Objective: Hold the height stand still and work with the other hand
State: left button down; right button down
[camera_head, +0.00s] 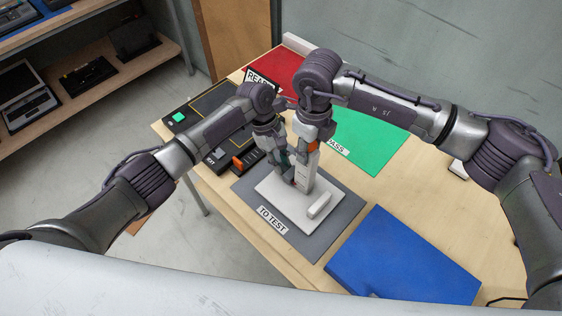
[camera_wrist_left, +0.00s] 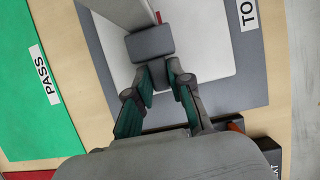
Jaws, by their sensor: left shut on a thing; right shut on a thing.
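The height stand has a flat white base (camera_head: 280,203) and an upright white column (camera_head: 304,180) with a small red mark. It stands on the grey TO TEST mat (camera_head: 338,222). My left gripper (camera_head: 288,177) is at the column's left side. In the left wrist view its dark-green fingers (camera_wrist_left: 168,75) are shut on a small dark-grey part beside a grey block (camera_wrist_left: 150,42) on the stand. My right gripper (camera_head: 312,148) is shut at the column's upper part, which its fingers partly hide. A small white block (camera_head: 319,205) lies on the base.
A blue mat (camera_head: 405,262) lies front right. A green PASS area (camera_head: 372,143) and a red area (camera_head: 275,70) lie behind. Dark devices with an orange switch (camera_head: 243,161) and a green button (camera_head: 178,117) stand left. A shelf (camera_head: 75,85) is at far left. Bare table lies right.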

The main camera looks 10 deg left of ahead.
pick_arm(q)
notch_tip(320, 180, up, 5)
jog(key=shift+r, duration=0.1)
jog(key=c, duration=1)
grip_release()
jog(key=shift+c, duration=0.2)
jog(key=shift+r, duration=0.1)
jog(key=w+a+r, duration=0.2)
jog(key=w+a, duration=0.5)
jog(key=a, duration=0.3)
jog(key=shift+w+a+r, duration=0.2)
jog(key=shift+w+a, duration=0.1)
jog(key=shift+a, duration=0.05)
pick_arm(e)
jog(key=c, duration=0.8)
grip_release()
jog(key=shift+o, duration=0.2)
